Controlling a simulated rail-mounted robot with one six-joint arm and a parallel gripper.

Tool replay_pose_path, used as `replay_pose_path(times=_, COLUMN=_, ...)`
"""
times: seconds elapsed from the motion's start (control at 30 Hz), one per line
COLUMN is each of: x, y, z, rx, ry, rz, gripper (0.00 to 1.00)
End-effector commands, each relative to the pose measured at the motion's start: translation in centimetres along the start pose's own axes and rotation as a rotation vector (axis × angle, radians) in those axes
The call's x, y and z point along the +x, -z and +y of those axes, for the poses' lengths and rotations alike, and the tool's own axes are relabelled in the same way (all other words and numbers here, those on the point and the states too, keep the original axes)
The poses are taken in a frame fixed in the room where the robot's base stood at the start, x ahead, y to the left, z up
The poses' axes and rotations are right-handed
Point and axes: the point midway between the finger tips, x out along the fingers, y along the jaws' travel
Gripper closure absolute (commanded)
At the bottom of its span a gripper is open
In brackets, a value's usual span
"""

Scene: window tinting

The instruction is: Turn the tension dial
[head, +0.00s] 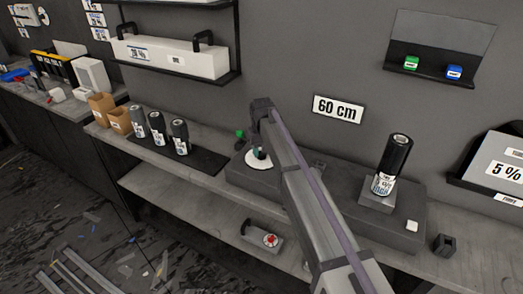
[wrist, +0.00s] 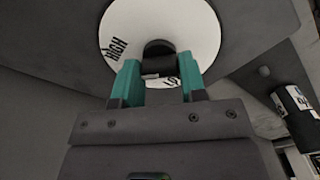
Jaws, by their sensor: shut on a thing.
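The tension dial is a white disc (wrist: 196,28) marked "HIGH", with a second word partly hidden, and a dark knob (wrist: 158,52) at its middle. In the head view the white disc (head: 251,162) lies on the left part of a dark grey machine on the bench, partly covered by my arm. My gripper (wrist: 158,74) has two teal fingers, one on each side of the knob, shut on it. In the head view my gripper (head: 262,152) is mostly hidden against the dial.
A black film roll (head: 396,155) stands on the machine's right part; it also shows in the wrist view (wrist: 296,112). Several dark rolls (head: 158,130) stand on a mat to the left. A "60 cm" sign (head: 338,109) hangs behind. A small dark block (head: 444,245) sits right of the machine.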

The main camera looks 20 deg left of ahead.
Motion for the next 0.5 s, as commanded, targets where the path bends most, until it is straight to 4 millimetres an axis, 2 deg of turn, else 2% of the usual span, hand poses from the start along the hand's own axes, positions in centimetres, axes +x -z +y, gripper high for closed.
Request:
replay_pose_path(times=0.2, x=0.02, y=-0.04, z=0.01, rx=0.155, ry=0.000, rz=0.000, gripper=0.85)
replay_pose_path(times=0.5, x=0.02, y=-0.05, z=0.03, rx=0.275, ry=0.000, rz=-0.001, gripper=0.85)
